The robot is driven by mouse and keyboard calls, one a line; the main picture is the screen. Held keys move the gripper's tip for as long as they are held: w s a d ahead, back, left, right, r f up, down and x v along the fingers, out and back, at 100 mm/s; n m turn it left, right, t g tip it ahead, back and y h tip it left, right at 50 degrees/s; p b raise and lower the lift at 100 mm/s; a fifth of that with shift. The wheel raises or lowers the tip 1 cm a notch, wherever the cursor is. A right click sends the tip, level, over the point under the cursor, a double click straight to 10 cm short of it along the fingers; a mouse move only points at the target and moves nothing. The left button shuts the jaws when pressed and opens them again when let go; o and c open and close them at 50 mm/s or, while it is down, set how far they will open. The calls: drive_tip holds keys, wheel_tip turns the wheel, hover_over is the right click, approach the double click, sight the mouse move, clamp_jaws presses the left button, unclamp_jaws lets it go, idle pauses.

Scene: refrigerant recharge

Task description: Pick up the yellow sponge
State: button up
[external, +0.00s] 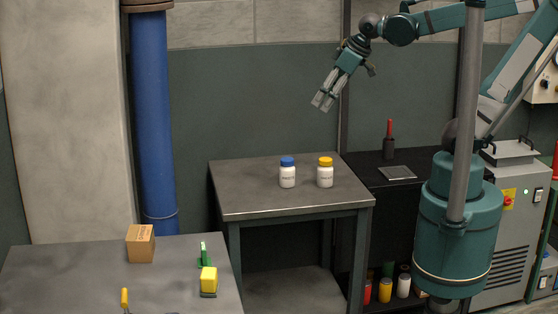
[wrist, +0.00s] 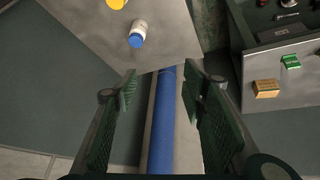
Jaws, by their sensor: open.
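My gripper (external: 322,103) is high in the air above and behind the bottle table, far from the sponge, pointing down and left. In the wrist view my gripper (wrist: 161,98) has its two fingers wide apart with nothing between them.
A cardboard box (external: 140,244), a green object (external: 203,256) and a yellow-handled tool (external: 125,300) share the near left table (external: 60,270). Blue-capped (external: 287,174) and yellow-capped (external: 325,174) bottles stand on the middle table (external: 245,200). A blue pipe (external: 153,120) rises behind.

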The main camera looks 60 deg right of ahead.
drive_tip(key=w+a+f+n+g, duration=0.1)
drive_tip(key=w+a+n, duration=0.25)
drive_tip(key=a, duration=0.75)
drive_tip(key=w+a+f+n+g+p, duration=0.1)
drive_tip(key=w+a+f+n+g, duration=0.2)
drive_tip(key=a, duration=0.9)
drive_tip(key=w+a+n, duration=0.3)
drive_tip(key=a+n, duration=0.2)
drive_tip(key=a, duration=0.6)
drive_tip(key=n+g+h+p, duration=0.1)
drive_tip(key=n+g+p, duration=0.1)
drive_tip(key=n, duration=0.7)
hover_over(209, 273)
drive_tip(key=f, duration=1.8)
drive_tip(key=shift+w+d, duration=0.25)
drive_tip(key=shift+d, duration=0.05)
drive_tip(key=shift+s+a+f, duration=0.25)
drive_tip(key=shift+a, duration=0.05)
drive_tip(key=shift+f, duration=1.3)
